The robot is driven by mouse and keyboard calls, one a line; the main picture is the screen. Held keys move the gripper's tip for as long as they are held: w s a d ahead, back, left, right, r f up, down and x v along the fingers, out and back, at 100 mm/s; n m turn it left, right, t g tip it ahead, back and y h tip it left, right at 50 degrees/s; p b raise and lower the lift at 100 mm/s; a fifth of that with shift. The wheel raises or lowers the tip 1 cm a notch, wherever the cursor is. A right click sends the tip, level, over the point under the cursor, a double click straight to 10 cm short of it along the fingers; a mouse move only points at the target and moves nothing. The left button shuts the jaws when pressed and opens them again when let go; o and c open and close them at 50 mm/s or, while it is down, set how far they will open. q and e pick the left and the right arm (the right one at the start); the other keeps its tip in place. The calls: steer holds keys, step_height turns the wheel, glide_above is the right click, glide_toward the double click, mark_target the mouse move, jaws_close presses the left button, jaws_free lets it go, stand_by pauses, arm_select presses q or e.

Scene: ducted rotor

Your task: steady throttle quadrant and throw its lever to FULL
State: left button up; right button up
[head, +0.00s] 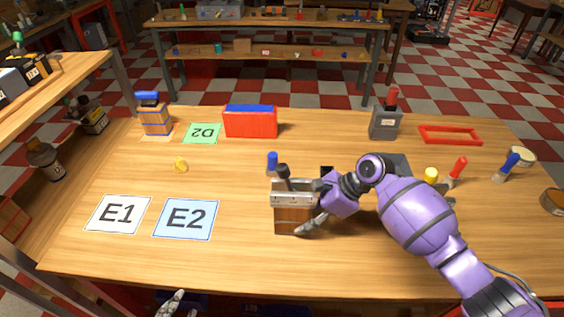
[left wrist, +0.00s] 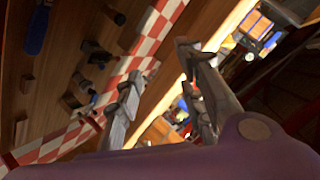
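The throttle quadrant appears to be the wooden block (head: 291,221) with a metal top plate, at the table's front middle. Its lever (head: 283,172) has a black knob and stands nearly upright. Any FULL marking is too small to read. My right gripper (head: 310,224) is at the block's right side, one finger lying across the lower front face. Its other finger is hidden, so its grip is unclear. My left gripper (head: 177,303) shows only fingertips at the bottom edge, left of and apart from the block. In the left wrist view its fingers (left wrist: 157,72) are spread and empty.
Cards E1 (head: 118,214) and E2 (head: 186,219) lie left of the block. A blue peg (head: 272,162) stands just behind it. A red box (head: 250,123) and a grey box with a red-handled lever (head: 385,125) stand farther back.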

arm_select(q)
steer(key=w+r+m+t, duration=0.2)
steer(key=w+r+m, duration=0.3)
steer(key=w+r, duration=0.1)
steer(key=m+g+h, duration=0.2)
steer(key=m+h, duration=1.2)
steer(key=m, duration=1.6)
glide_toward(281, 172)
steer(key=x, duration=0.3)
steer(key=f+x, duration=0.1)
steer(key=x, duration=0.3)
steer(key=w+x, duration=0.1)
steer(key=x, duration=0.3)
steer(key=shift+a+f, duration=0.35)
steer(key=shift+c, duration=0.5)
jaws_close()
